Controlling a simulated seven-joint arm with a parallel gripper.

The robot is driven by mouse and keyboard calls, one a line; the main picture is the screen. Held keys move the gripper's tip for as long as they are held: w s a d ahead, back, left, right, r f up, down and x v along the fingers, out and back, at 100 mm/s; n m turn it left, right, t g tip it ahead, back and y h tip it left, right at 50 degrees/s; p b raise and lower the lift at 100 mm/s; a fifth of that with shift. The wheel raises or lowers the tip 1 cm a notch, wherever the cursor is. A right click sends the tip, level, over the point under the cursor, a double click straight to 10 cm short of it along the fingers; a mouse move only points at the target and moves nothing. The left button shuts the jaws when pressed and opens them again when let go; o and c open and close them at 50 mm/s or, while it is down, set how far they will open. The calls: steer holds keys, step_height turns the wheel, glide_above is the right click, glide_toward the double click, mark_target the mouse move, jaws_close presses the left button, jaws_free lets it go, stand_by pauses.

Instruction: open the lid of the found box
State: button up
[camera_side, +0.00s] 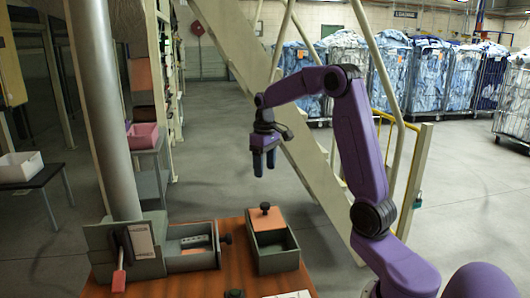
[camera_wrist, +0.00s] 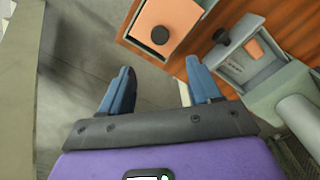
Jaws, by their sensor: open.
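A small grey-green box (camera_side: 278,263) stands on the wooden table in the side view. An orange panel with a black knob (camera_side: 265,208) is at its far end; a dark recessed area shows in front of it. In the wrist view the orange panel (camera_wrist: 172,17) and its knob (camera_wrist: 160,35) are at the top centre. My gripper (camera_side: 264,167) hangs in the air above and beyond this box, fingers down, open and empty. In the wrist view my gripper (camera_wrist: 158,73) has its blue fingers apart, with floor between them. Which box is the found one I cannot tell.
A second grey-green box (camera_side: 192,262) with an orange inside and a side knob (camera_side: 226,239) stands left on the wooden table (camera_side: 228,228). A red-handled tool (camera_side: 119,280) and a grey column (camera_side: 103,110) are beside it. A slanted beam (camera_side: 300,150) passes behind my arm.

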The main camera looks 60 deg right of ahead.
steer(key=shift+r, duration=2.25)
steer(key=s+a+f+n, duration=0.1)
steer(key=s+a+n, duration=0.25)
steer(key=a, duration=0.65)
steer(key=s+a+f+n, duration=0.2)
steer(key=s+a, duration=0.3)
steer(key=a, duration=0.5)
steer(key=s+a+f+n, duration=0.2)
steer(key=s+n, duration=0.1)
steer(key=s, duration=0.7)
steer(key=s+a+f+n, duration=0.3)
steer(key=s+n, duration=0.1)
steer(key=s, duration=0.7)
steer(key=shift+a, duration=0.3)
